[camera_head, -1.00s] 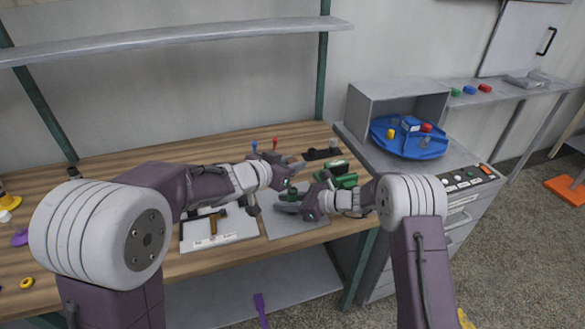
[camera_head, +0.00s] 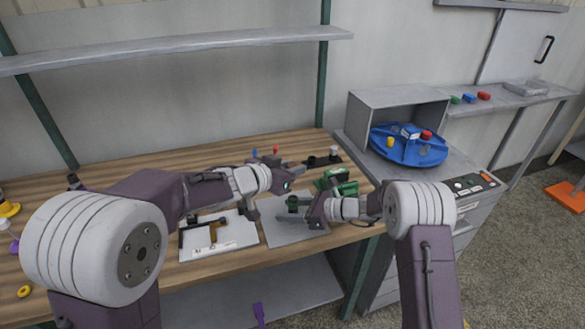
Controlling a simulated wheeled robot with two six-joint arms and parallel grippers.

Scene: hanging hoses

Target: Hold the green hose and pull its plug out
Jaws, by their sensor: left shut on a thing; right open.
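My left gripper (camera_head: 292,172) is the higher one, over the back right of the wooden table. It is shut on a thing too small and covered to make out. My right gripper (camera_head: 310,212) is open, lower and to the right, over the grey mat (camera_head: 285,233). A dark green cylinder (camera_head: 293,203) stands just left of its fingers, apparently apart from them. A larger green object (camera_head: 338,183) sits behind the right gripper. I cannot clearly pick out the green hose or its plug.
A black strip (camera_head: 322,161) with small upright pieces lies behind the grippers. Red (camera_head: 275,150) and blue (camera_head: 254,152) tips stand behind my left gripper. A white tray (camera_head: 232,245) lies front left. A blue turntable (camera_head: 425,153) stands on the right cabinet.

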